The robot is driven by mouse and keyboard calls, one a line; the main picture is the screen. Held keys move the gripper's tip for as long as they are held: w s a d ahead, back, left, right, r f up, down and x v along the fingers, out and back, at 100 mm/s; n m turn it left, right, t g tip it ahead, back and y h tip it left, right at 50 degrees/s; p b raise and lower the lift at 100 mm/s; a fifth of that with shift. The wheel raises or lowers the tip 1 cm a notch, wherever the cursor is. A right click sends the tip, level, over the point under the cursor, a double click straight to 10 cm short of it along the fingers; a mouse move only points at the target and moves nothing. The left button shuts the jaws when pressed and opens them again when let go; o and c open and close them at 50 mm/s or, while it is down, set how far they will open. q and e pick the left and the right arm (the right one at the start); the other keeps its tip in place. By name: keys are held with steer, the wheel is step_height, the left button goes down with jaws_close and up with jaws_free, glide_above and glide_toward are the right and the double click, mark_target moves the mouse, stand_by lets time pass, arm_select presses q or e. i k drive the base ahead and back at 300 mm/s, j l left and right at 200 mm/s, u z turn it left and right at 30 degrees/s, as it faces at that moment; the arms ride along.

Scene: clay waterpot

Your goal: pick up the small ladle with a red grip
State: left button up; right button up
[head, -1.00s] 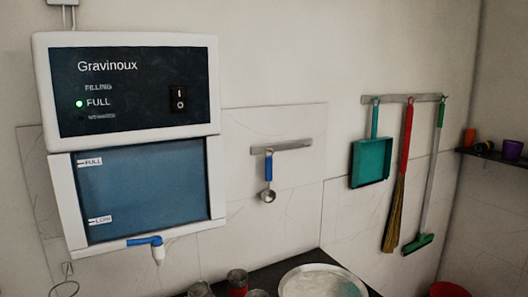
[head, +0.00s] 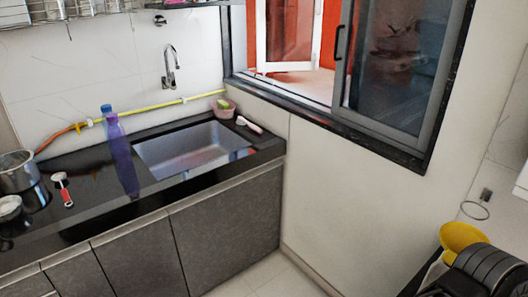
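A small ladle with a red grip (head: 67,199) lies on the black counter, left of the sink. Its pale round bowl points toward the wall and the red grip toward the counter's front edge.
A purple bottle (head: 119,146) stands between the ladle and the sink (head: 190,150). A metal pot (head: 17,172) and a small metal bowl (head: 9,208) are at the left. A yellow hose (head: 150,107) runs along the wall. A yellow bowl (head: 462,237) and dark ridged objects (head: 490,275) are at lower right.

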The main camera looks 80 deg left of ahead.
mark_target(59, 177)
steer(key=u, duration=4.25)
steer(key=i+l, duration=0.2)
steer(key=i, duration=0.25)
steer(key=i+l, duration=0.2)
steer(key=i, duration=0.25)
steer(key=i+l, duration=0.15)
steer(key=i, duration=0.3)
steer(key=u, duration=1.6)
steer(key=i+l, duration=0.15)
